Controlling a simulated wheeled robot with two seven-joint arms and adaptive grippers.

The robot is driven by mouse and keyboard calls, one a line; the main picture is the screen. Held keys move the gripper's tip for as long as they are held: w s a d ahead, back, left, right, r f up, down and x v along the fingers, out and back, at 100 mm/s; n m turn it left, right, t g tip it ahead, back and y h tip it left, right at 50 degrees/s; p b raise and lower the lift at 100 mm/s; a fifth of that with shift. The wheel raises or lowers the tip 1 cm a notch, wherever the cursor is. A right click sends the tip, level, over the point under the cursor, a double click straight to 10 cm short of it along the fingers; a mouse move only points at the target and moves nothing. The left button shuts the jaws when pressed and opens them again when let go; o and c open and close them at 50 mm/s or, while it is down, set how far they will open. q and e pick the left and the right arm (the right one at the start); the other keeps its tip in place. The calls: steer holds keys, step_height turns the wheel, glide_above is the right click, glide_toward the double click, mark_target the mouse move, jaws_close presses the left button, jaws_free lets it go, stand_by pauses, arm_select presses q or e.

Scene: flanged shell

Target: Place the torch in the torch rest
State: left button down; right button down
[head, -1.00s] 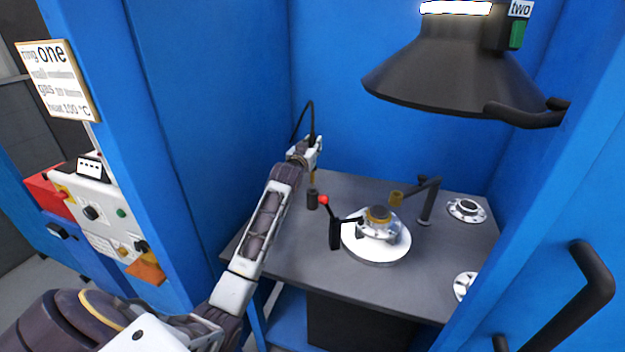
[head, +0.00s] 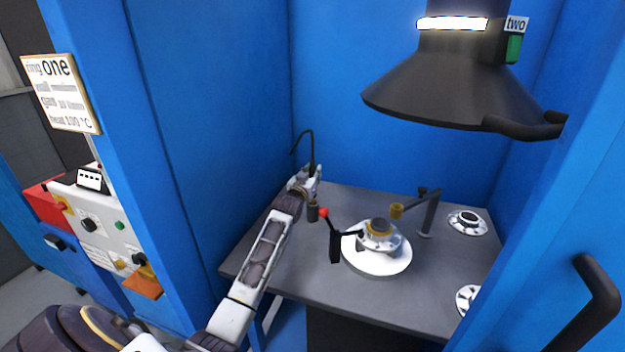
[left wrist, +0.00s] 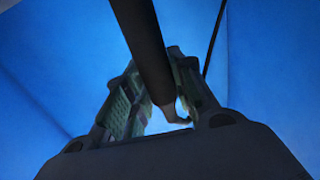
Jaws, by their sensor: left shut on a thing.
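My left gripper (head: 314,182) is above the back left of the grey table, seen small and from behind. In the left wrist view its fingers (left wrist: 160,105) are closed around the dark shaft of the torch (left wrist: 147,45). In the head view the torch's thin black curved line (head: 309,142) rises above the gripper; its lower end is hard to make out. A brass-coloured ring (head: 396,210) sits on a dark bent post to the right. I cannot tell for sure which is the torch rest. My right gripper is out of view.
More flanges (head: 467,221) lie at the right. A dark hood (head: 455,90) hangs above. Blue walls (head: 205,110) enclose the table.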

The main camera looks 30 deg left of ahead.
arm_select(q)
step_height(320, 180, down, 2)
steer(key=shift+f, duration=0.1)
steer(key=c, duration=1.2)
jaws_free()
steer(key=v, duration=1.2)
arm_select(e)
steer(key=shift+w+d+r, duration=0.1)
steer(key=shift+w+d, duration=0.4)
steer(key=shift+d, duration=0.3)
